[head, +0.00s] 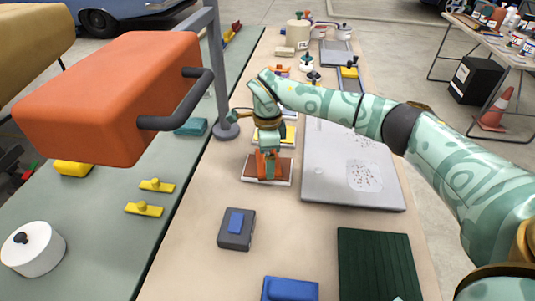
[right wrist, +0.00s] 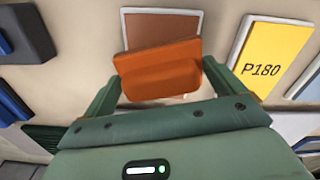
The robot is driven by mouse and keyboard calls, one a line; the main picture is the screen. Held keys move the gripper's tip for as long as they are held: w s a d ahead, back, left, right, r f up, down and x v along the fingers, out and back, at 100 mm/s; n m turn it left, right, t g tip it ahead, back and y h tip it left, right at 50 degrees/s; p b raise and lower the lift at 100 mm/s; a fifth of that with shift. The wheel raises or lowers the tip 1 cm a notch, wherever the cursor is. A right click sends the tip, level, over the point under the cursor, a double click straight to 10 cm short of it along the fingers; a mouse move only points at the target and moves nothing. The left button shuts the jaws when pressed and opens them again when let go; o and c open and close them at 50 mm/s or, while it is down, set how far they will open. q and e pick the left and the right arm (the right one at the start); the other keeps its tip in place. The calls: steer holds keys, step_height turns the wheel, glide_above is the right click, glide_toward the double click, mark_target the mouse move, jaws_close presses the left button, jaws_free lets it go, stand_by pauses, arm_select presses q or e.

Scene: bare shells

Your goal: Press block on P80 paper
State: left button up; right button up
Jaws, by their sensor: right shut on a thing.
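My right gripper (head: 268,166) is shut on an orange block (right wrist: 160,72), one finger on each side of it. It points down over a brown sheet with a white border (head: 248,172). The sheet also shows behind the block in the right wrist view (right wrist: 160,27). The block covers the sheet's near part, and I see no label on it. I cannot tell whether the block touches the sheet. A yellow sheet marked P180 (right wrist: 268,55) lies to the right in the right wrist view. My left gripper is not in view.
A silver plate (head: 335,150) with specks lies right of the brown sheet. A grey and blue block (head: 236,228) and a dark green ridged mat (head: 376,265) lie nearer. A large orange box-shaped thing with a dark handle (head: 115,90) fills the upper left, beside a grey post (head: 219,75).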

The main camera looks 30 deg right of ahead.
steer(key=shift+r+p, duration=2.8)
steer(key=shift+r, duration=0.8)
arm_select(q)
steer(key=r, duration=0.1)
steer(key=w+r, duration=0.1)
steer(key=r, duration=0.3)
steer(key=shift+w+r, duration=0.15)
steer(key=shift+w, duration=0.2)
arm_select(e)
steer(key=shift+f, duration=0.1)
